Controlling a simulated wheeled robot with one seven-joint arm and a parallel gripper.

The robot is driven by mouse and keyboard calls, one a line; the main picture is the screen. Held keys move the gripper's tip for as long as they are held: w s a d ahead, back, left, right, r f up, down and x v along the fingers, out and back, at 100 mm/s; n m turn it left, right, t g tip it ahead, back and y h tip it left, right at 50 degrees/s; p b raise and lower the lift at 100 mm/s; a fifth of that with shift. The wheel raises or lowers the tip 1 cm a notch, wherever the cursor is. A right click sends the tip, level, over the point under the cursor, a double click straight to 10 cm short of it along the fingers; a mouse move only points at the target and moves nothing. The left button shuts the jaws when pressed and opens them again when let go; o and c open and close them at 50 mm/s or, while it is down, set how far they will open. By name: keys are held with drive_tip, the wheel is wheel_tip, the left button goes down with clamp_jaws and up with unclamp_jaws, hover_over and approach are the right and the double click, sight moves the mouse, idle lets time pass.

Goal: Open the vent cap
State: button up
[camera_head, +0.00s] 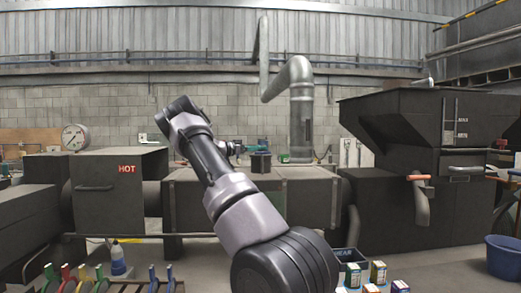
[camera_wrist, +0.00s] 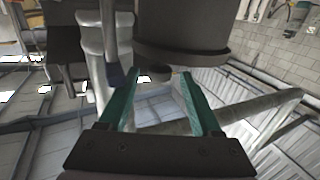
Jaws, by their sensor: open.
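A short dark cylinder, which looks like the vent cap (camera_head: 261,162), stands upright on top of the middle dark machine. In the wrist view, a large dark round body (camera_wrist: 182,35), apparently the same piece upside down in the picture, fills the top centre, with a small rounded knob at its edge. My gripper (camera_wrist: 164,76) has teal fingers that are spread apart, with nothing seen held between them. The fingertips are close to the knob and rim; contact cannot be told. In the head view my gripper (camera_head: 238,148) is small, just left of the cap and partly hidden by my arm.
A dark cabinet marked HOT (camera_head: 108,190) stands left, with a gauge (camera_head: 74,137) above. A large hopper (camera_head: 430,125) stands right. A grey pipe (camera_head: 300,105) rises behind the cap.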

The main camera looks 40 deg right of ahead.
drive_tip(key=shift+s+d, duration=0.15)
drive_tip(key=shift+d, duration=0.75)
clamp_jaws()
idle(0.8)
